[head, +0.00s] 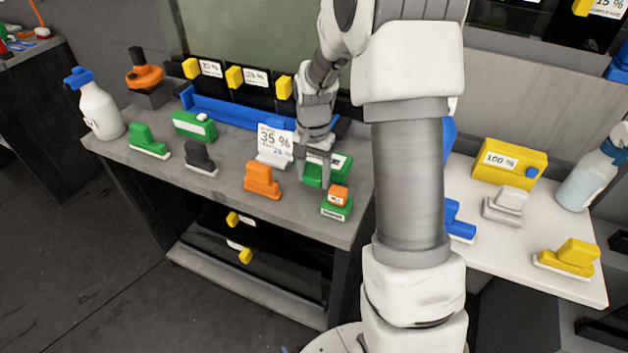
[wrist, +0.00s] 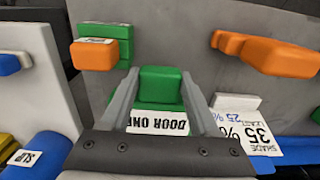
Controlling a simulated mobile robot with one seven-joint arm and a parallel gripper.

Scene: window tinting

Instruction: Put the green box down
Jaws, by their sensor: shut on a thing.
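My gripper (head: 314,170) is over the right part of the grey workbench (head: 225,186), pointing down. It is shut on a green box (head: 340,165), with one finger on each side. The wrist view shows the box (wrist: 160,84) between the fingers, with a white label reading "DOOR ON" and the rest cut off. The fingers hide part of the box in the head view. I cannot tell whether its underside touches the bench top.
A green and orange block (head: 337,207) stands close by at the bench's front edge. An orange tool (head: 262,181) and a "35 %" shade card (head: 274,142) are to the left. Another green box (head: 195,125) lies farther left. A white table (head: 520,247) adjoins on the right.

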